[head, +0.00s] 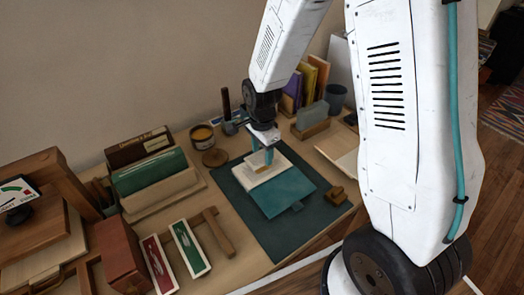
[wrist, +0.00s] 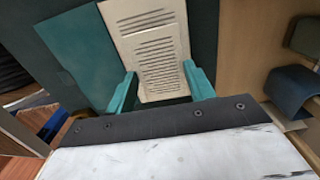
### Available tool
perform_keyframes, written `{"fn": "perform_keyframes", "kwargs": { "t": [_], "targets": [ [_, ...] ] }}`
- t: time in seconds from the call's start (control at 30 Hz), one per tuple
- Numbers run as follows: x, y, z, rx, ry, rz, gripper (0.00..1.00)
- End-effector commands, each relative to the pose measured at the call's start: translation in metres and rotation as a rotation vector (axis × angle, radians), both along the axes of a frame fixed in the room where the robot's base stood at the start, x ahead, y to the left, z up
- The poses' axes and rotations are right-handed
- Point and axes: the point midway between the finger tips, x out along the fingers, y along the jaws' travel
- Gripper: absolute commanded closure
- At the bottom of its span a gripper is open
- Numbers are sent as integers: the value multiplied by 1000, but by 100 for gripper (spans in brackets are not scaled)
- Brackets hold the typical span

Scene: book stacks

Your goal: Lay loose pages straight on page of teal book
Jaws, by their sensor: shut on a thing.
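The teal book lies open on a dark green mat. Its teal cover (head: 284,192) is toward the front right in the head view, and its cream page (head: 248,180) is behind it. In the wrist view the cover (wrist: 82,50) is at left, beside the printed page (wrist: 140,14). My gripper (head: 261,163) is over the page side, its teal fingers pointing down. In the wrist view, my gripper (wrist: 160,80) is shut on the loose pages (wrist: 160,66), which show printed lines between the fingers. They overlap the book page; whether they touch it I cannot tell.
The mat (head: 300,238) has bare room in front. A small wooden block (head: 337,196) sits at its right. A green book on a wooden stand (head: 155,175) and two framed strips (head: 186,248) are left. A jar (head: 202,135) and upright books (head: 305,85) stand behind.

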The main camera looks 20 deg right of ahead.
Motion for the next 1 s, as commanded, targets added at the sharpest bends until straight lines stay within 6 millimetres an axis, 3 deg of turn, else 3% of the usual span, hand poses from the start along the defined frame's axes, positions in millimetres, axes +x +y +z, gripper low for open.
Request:
{"fn": "perform_keyframes", "kwargs": {
  "t": [1.0],
  "targets": [
    [0, 0, -8, 0, 1, 0, 68]
  ]
}}
